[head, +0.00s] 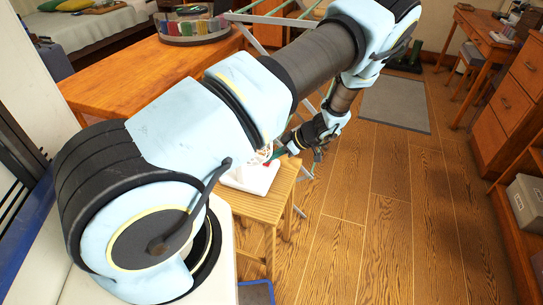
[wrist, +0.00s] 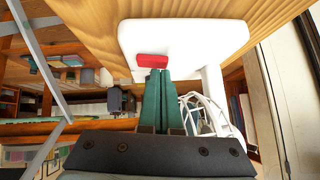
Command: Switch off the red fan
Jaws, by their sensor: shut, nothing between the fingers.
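The fan stands on a small wooden stool (head: 268,207). Its white base (head: 252,179) shows in the head view, partly hidden behind my arm; in the wrist view the base (wrist: 188,38) is close. A red switch (wrist: 153,60) sits on the base. The fan's white cage (wrist: 205,113) shows right of my fingers; the fan looks white, and no red shows on it except the switch. My gripper (wrist: 154,72) is shut and empty. Its green fingertips are at the switch's lower edge in the wrist view; I cannot tell if they touch.
A wooden table (head: 130,72) with a round organizer (head: 194,27) stands at the upper left. A metal rack's bars (wrist: 38,62) stand beside the stool. Wooden drawers (head: 510,105) line the right side. A grey mat (head: 396,104) lies on the floor, which is clear right of the stool.

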